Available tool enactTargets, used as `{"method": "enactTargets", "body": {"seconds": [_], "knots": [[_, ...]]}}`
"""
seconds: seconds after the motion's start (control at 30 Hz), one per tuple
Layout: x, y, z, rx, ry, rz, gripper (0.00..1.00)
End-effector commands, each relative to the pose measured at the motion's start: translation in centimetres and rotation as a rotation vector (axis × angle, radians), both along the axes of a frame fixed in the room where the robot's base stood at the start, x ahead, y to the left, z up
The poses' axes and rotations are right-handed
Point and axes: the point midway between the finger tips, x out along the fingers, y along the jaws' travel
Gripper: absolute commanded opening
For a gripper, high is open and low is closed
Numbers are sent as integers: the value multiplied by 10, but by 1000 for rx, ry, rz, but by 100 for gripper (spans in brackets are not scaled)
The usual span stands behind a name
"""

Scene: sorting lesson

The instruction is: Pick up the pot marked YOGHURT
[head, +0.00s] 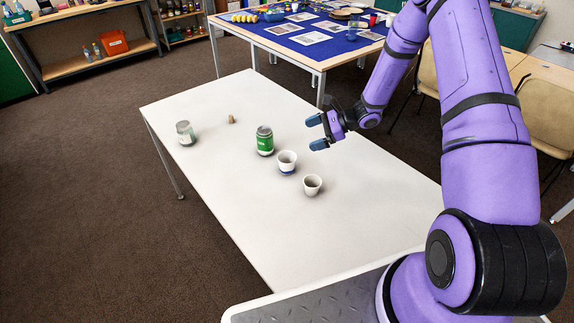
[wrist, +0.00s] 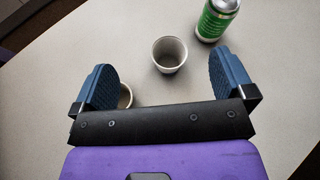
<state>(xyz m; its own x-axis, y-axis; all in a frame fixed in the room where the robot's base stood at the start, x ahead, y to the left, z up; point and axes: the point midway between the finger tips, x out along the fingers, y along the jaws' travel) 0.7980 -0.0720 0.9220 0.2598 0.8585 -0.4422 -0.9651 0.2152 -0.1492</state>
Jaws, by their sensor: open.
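Two pale open-topped pots stand on the white table. One pot (head: 287,162) has a blue lower band; the other, a plain-looking pot (head: 312,185), stands nearer to me. I cannot read the word YOGHURT on either. My gripper (head: 311,133) is open and empty above the table, to the upper right of the pots in the head view. In the wrist view the blue-banded pot (wrist: 170,54) appears between and beyond the fingers. The plain pot (wrist: 125,97) is partly hidden by the left finger.
A green can (head: 265,141) stands just behind the blue-banded pot. A pale green-and-white can (head: 185,133) and a small brown object (head: 231,119) stand farther left on the white table (head: 255,220). The table's near part is clear. A blue-topped table (head: 290,43) stands behind.

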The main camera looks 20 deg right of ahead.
Motion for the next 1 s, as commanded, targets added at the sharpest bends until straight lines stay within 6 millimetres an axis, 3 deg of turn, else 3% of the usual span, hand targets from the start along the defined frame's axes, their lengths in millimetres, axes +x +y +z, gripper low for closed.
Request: {"method": "enactTargets", "body": {"seconds": [0.1,0.3,0.5,0.8,1.0], "knots": [[3,-6,-37,52,56,-83,100],[6,-12,-72,103,108,-171,100],[8,-8,-84,116,122,-194,100],[23,26,-99,116,121,-193,100],[27,38,-104,115,121,-193,100]]}}
